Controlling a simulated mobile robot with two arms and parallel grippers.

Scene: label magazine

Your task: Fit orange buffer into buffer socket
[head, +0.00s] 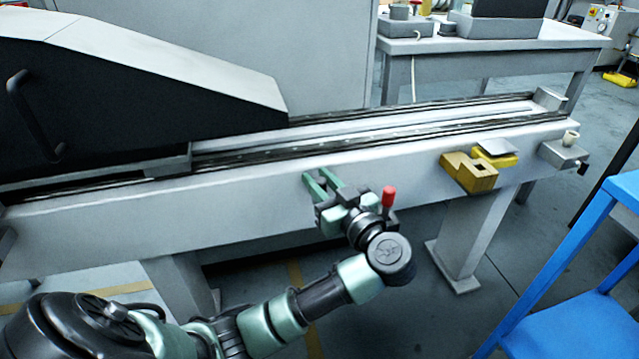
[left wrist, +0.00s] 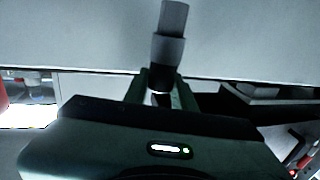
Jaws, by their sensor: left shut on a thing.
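My left gripper (head: 322,178) is in front of the long grey bench's front face. In the left wrist view its green fingers (left wrist: 161,92) are shut on the dark lower end of a grey stepped cylindrical part (left wrist: 170,45). This part looks grey, not orange, and the fingers hide its lower end. In the head view I cannot make it out. A yellow-orange block with a square opening (head: 470,172) is on the bench's front side, right of the gripper; I cannot tell if it is the buffer socket. No clearly orange buffer shows. My right gripper is not in view.
The grey bench (head: 250,182) carries dark rails. A yellow piece with a grey plate (head: 496,160) and a grey block with a white knob (head: 567,152) are farther right. A red knob (head: 388,196) stands by my wrist. A blue frame (head: 570,260) is at lower right.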

